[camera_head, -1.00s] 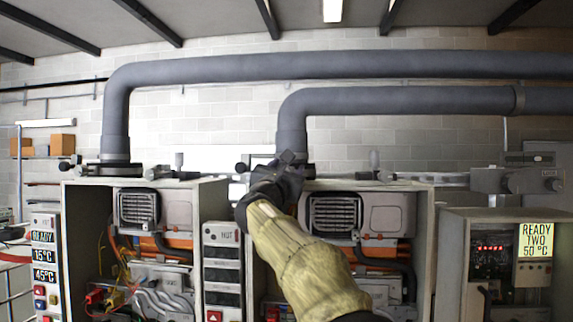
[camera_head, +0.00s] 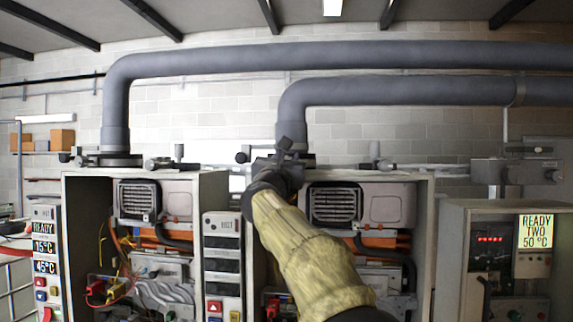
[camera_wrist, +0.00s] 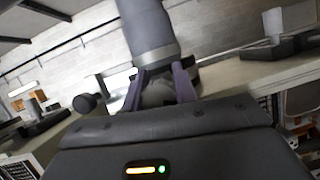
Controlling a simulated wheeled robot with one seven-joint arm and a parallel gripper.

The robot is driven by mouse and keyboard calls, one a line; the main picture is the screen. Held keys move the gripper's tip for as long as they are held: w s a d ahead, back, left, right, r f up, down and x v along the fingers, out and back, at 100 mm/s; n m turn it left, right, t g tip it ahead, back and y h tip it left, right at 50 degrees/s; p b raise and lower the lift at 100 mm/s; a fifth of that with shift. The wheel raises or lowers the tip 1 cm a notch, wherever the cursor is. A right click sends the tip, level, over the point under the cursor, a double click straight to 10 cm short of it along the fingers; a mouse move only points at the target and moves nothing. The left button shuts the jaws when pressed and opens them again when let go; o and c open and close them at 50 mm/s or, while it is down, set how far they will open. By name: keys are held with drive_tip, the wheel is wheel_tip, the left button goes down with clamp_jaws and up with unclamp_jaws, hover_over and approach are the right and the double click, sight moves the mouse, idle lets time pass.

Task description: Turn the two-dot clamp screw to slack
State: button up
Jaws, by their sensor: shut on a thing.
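My gripper (camera_head: 287,147) is at the clamp at the foot of the middle heater's grey pipe, above the open cabinet (camera_head: 430,225). In the wrist view its two purple fingers (camera_wrist: 159,88) stand on either side of a rounded grey piece (camera_wrist: 158,95) just under the pipe (camera_wrist: 148,25). They are shut on this piece, which I take to be the clamp screw's head. No dot marks can be made out on it. A dark round knob (camera_head: 243,157) shows just left of the gripper; it also shows in the wrist view (camera_wrist: 86,103).
The left heater has a similar pipe clamp (camera_head: 115,160) with knobs. The right cabinet's sign (camera_head: 535,245) reads "READY TWO 50 °C". Large pipes (camera_head: 350,58) cross above.

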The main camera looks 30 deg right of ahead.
drive_tip(key=shift+w+a+n+t+y+b, duration=0.1)
drive_tip(key=shift+n+t+y+b, duration=0.55)
drive_tip(key=shift+n, duration=1.05)
drive_tip(key=shift+a+n+t+y+b, duration=0.1)
drive_tip(key=shift+n+t+y+b, duration=0.2)
drive_tip(key=shift+n+y, duration=1)
drive_tip(key=shift+n+h, duration=0.35)
drive_tip(key=shift+n, duration=0.25)
drive_tip(key=o, duration=1)
drive_tip(key=shift+c, duration=0.2)
drive_tip(key=b+v, duration=0.9)
drive_tip(key=v, duration=0.8)
drive_tip(key=shift+f, duration=0.15)
